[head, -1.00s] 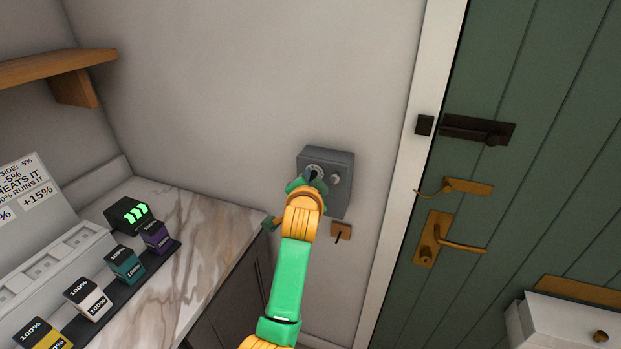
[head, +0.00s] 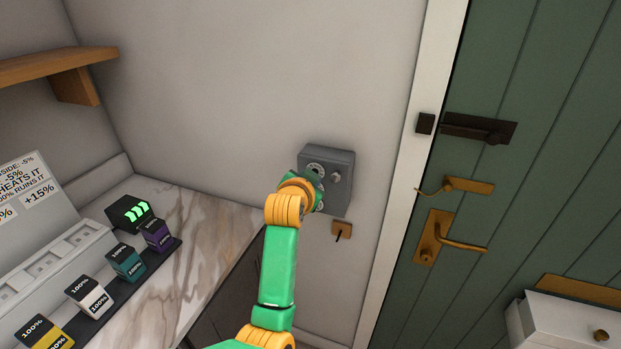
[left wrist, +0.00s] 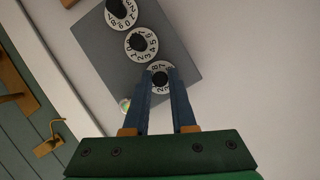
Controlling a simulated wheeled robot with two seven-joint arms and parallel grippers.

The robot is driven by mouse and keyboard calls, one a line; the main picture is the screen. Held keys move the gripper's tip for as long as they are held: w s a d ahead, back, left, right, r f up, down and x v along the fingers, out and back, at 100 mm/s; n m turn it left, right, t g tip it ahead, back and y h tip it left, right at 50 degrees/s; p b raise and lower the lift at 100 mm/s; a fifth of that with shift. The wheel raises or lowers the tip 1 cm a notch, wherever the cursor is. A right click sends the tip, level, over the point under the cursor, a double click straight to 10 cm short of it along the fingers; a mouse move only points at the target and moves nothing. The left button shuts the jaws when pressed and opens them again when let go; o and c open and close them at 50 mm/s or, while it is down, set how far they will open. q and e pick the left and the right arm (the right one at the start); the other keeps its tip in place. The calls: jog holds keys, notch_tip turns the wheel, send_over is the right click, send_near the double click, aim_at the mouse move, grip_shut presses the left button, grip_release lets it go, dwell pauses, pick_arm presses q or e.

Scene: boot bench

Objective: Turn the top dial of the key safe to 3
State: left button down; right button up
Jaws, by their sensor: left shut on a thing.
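The key safe (head: 343,162) is a grey box on the wall, left of the door. The left wrist view shows it upside down, with three white numbered dials with black knobs in a slanted row. The top dial (left wrist: 161,67) is lowest in that picture; the middle dial (left wrist: 141,44) and bottom dial (left wrist: 121,11) lie above it. My left gripper (left wrist: 160,80) is shut on the top dial's black knob, a blue finger on each side. The fingers hide part of its ring, so I cannot read its setting. A round silver knob (head: 336,177) sits beside the dials. My right gripper is out of view.
A key hook plate (head: 341,229) is below the safe. The green door (head: 545,120) with brass and dark fittings is at right. A marble counter (head: 205,225) with several labelled boxes is at left, under a wooden shelf (head: 50,65).

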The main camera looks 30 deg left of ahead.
pick_arm(q)
jog(key=shift+r, duration=0.1)
jog(key=c, duration=0.7)
grip_release()
jog(key=shift+c, duration=0.2)
jog(key=b+v, duration=0.1)
jog(key=v, duration=0.6)
jog(key=shift+b, duration=0.3)
